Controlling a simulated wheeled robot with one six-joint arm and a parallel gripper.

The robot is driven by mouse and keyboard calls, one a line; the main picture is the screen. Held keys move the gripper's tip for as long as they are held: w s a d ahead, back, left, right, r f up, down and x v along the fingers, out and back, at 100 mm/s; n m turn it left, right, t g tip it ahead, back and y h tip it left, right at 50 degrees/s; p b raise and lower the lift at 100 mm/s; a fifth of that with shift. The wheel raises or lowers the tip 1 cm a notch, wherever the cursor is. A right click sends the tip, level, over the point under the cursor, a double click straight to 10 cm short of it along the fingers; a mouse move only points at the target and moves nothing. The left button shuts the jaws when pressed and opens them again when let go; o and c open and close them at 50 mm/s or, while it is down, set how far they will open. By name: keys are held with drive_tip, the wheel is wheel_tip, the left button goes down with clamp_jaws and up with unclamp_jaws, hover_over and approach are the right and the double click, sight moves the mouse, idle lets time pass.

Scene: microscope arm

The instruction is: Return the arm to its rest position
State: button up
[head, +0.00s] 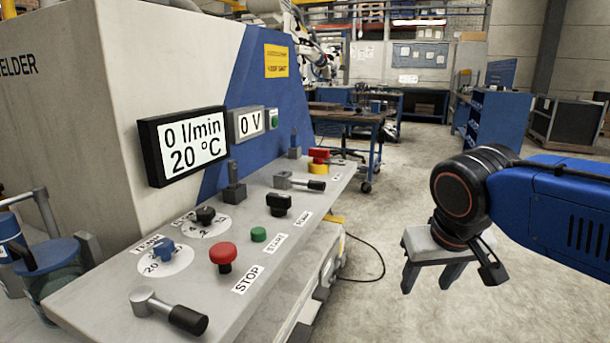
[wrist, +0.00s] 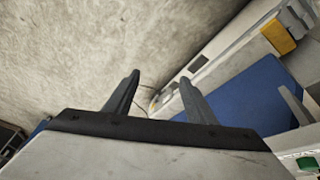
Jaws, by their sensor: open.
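My blue and black arm (head: 570,210) reaches in from the right edge of the head view. My gripper (head: 430,284) hangs below its black wrist joint, with its fingers pointing down. It is to the right of the control panel, over open floor, and touches nothing that I can see. In the wrist view my gripper (wrist: 158,79) shows two dark fingers spread apart with nothing between them. The base of the arm is out of view.
The grey control panel (head: 185,275) carries a red stop button (head: 223,255), knobs and levers. The welder (head: 110,75) with its display (head: 183,145) stands behind it. A workbench (head: 345,117) and a blue cabinet (head: 497,125) stand farther back. Concrete floor around my gripper is clear.

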drive_tip(key=s+d+f, duration=0.6)
drive_tip(key=s+f, duration=0.2)
drive_tip(key=f, duration=0.2)
drive_tip(key=shift+s+y, duration=0.2)
drive_tip(key=shift+y, duration=0.1)
